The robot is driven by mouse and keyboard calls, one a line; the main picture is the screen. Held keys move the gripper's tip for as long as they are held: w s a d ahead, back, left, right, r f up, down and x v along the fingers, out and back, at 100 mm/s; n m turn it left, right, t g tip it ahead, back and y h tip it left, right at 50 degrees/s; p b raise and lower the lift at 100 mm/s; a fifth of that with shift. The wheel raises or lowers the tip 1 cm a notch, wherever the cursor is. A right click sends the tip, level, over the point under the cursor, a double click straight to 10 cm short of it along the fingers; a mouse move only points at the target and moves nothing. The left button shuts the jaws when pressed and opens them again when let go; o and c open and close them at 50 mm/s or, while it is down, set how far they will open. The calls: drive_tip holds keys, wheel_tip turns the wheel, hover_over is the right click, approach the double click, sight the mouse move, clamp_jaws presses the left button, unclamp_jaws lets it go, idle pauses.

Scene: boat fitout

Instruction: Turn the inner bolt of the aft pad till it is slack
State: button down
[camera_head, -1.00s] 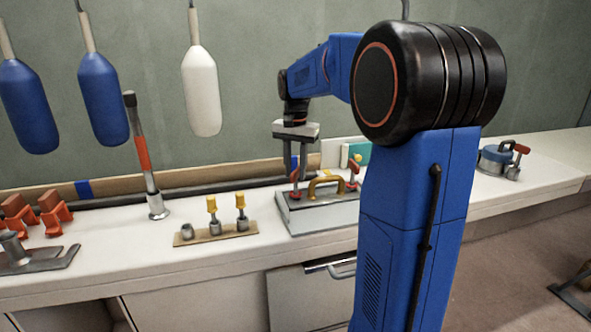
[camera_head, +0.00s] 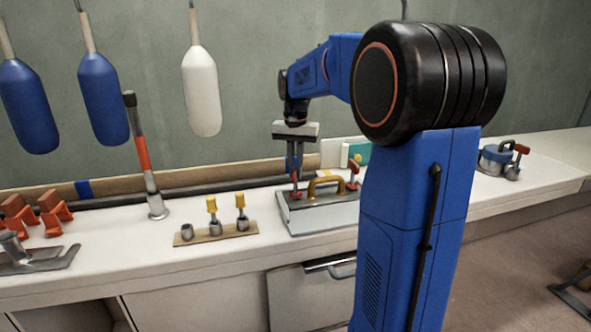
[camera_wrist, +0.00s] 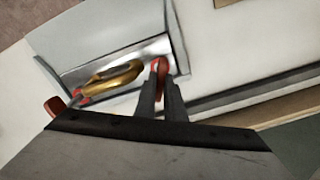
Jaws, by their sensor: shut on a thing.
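A grey pad (camera_head: 315,218) with a gold handle (camera_head: 325,185) lies on the bench. A red-handled bolt stands at each end of its top. My gripper (camera_head: 296,188) points down and is shut on the left red bolt (camera_head: 295,194). The right red bolt (camera_head: 353,178) stands free beside my arm. In the wrist view, my fingers (camera_wrist: 161,88) hold the near red bolt (camera_wrist: 161,64), and the other red bolt (camera_wrist: 55,106) is at left, past the gold handle (camera_wrist: 112,76). The threads are hidden, so I cannot tell how slack the bolt is.
A wooden strip (camera_head: 215,234) with yellow-topped pieces lies to the left. An orange-banded post (camera_head: 145,160) stands behind it. Orange clamps (camera_head: 50,215) are at far left, and a blue round item (camera_head: 494,160) is at far right. Blue and white fenders (camera_head: 201,95) hang above.

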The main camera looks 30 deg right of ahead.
drive_tip(key=n, duration=0.4)
drive_tip(key=shift+n, duration=0.3)
drive_tip(key=shift+f, duration=0.1)
idle(0.4)
drive_tip(key=c, duration=1.8)
unclamp_jaws()
drive_tip(key=shift+c, duration=0.2)
wheel_tip(320, 180, up, 18)
drive_tip(key=shift+f, duration=0.25)
